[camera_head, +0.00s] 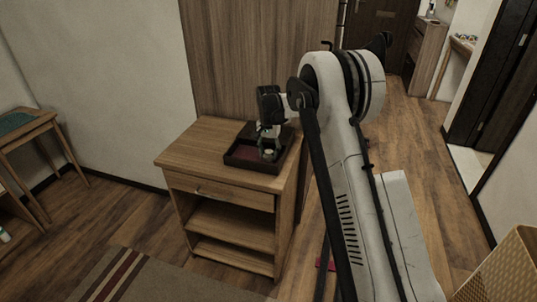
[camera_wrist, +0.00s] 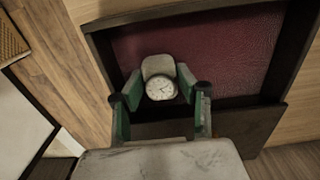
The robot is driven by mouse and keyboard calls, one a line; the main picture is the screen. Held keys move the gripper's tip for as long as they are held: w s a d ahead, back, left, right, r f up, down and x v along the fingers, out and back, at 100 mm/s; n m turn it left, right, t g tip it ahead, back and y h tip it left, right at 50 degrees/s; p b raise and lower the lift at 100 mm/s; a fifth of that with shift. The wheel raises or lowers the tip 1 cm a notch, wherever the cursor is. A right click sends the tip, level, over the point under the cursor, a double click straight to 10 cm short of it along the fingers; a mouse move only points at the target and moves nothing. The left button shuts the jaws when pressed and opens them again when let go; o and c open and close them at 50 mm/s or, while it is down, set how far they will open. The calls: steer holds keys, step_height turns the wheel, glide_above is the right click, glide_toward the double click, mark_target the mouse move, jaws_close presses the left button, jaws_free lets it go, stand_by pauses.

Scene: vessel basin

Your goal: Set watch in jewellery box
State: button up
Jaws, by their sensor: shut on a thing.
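The watch (camera_wrist: 161,90) has a round white dial and sits between the fingertips of my gripper (camera_wrist: 160,110) in the wrist view. My gripper is shut on it. The jewellery box (camera_head: 243,164) is a dark, shallow open tray with a red lining, on top of a wooden cabinet. In the head view my gripper (camera_head: 269,148) is over the box, with its fingers pointing down. In the wrist view the box's dark rim (camera_wrist: 104,58) and red lining show behind the watch. I cannot tell whether the watch touches the box. Its strap is mostly hidden.
The wooden cabinet (camera_head: 205,146) has a drawer and open shelves below, and its top is clear left of the box. A wood panel (camera_head: 255,50) stands behind it. A small table (camera_head: 25,130) is at the far left, and a wicker basket (camera_head: 507,275) at the lower right.

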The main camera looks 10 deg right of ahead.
mark_target(268, 152)
steer(key=shift+f, duration=0.15)
steer(key=o, duration=1.2)
step_height(268, 152, up, 12)
steer(key=r+p, duration=0.1)
steer(key=s+r+n+t, duration=0.2)
steer(key=s+r, duration=0.9)
steer(key=s+a+r+n+t, duration=0.1)
steer(key=s+r+n+t, duration=0.2)
steer(key=s, duration=2.1)
steer(key=s+f, duration=0.1)
steer(key=s, duration=0.3)
steer(key=s+f+t, duration=0.1)
steer(key=s+f, duration=0.1)
steer(key=s, duration=0.2)
steer(key=s+f+n+t, duration=0.1)
steer(key=s, duration=0.3)
steer(key=shift+s+a+f, duration=0.1)
steer(key=shift+s+f, duration=0.05)
steer(key=shift+f, duration=0.25)
